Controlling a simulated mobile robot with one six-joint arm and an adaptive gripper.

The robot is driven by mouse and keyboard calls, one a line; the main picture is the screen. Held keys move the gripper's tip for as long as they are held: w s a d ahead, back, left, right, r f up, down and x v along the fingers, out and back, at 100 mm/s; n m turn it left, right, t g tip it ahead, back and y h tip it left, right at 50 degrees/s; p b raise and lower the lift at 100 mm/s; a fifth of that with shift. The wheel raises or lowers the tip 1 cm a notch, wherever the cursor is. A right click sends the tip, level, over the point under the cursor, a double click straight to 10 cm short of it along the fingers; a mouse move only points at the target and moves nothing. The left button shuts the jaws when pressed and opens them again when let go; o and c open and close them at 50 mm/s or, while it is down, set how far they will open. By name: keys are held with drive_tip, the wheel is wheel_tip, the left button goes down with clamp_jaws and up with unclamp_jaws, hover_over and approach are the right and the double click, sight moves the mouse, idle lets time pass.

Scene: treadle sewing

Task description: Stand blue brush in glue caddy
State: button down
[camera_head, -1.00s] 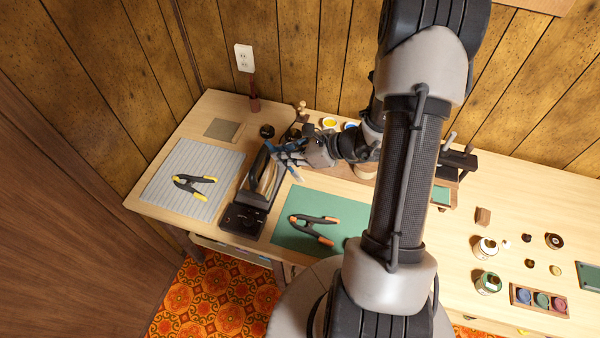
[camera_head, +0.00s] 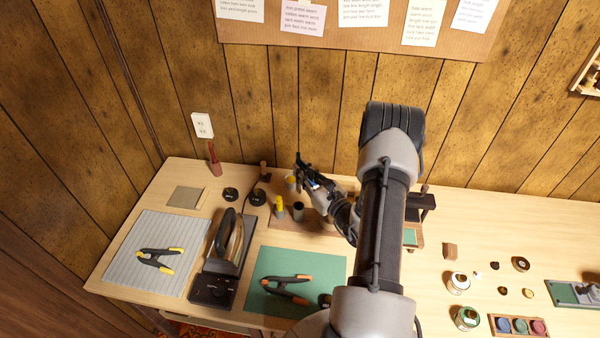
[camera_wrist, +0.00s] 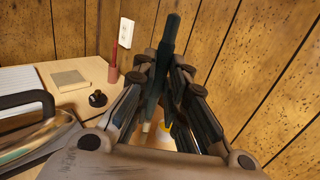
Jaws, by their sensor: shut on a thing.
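My gripper (camera_head: 303,170) is above the back of the table, near the wall. In the wrist view its fingers (camera_wrist: 162,85) are shut on a dark blue-teal stick, which I take to be the blue brush (camera_wrist: 162,55). The stick points up and away between the fingers, and its lower part is mostly hidden. Small cups stand below and beside the gripper: one with yellow (camera_head: 279,208), a dark one (camera_head: 298,211), and another yellowish one (camera_head: 290,183). They stand around a brown wooden base (camera_head: 312,218), perhaps the glue caddy, partly covered by my arm.
A dark red bottle-like thing (camera_head: 214,160) stands at the back left. Clamps lie on a grey ribbed mat (camera_head: 135,235) and a green mat (camera_head: 265,260). Jars and a spool tray (camera_head: 520,327) are at right.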

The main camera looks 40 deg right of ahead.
wheel_tip(320, 180, down, 12)
drive_tip(key=b, duration=0.9)
idle(0.4)
drive_tip(key=c, duration=1.5)
unclamp_jaws()
drive_tip(key=shift+c, duration=0.2)
drive_tip(key=s+a, duration=0.1)
drive_tip(key=s, duration=1.1)
